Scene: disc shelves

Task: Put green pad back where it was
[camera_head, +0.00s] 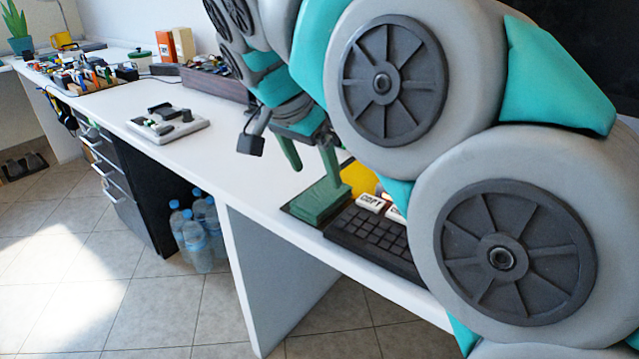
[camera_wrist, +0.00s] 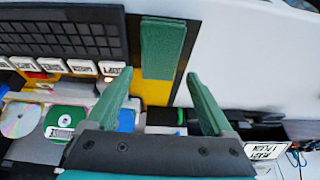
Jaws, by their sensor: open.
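The green pad (camera_head: 320,204) is a long green block at the near edge of the white table, beside the left end of a black gridded tray (camera_head: 365,236). In the wrist view the green pad (camera_wrist: 163,48) lies between the tray's end and bare white tabletop, over a dark and yellow surface. My gripper (camera_head: 317,174) has green fingers and is open just above the pad in the head view. In the wrist view my gripper (camera_wrist: 159,74) has its fingers spread to either side of the pad's near end, with nothing held. Whether a finger touches the pad cannot be told.
White labelled keys (camera_wrist: 55,65) line the tray's edge. Discs, including a green disc (camera_wrist: 68,119), lie near my left finger in the wrist view. A white board with grey parts (camera_head: 168,124) stands further left on the table. Tabletop between it and the pad is clear.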

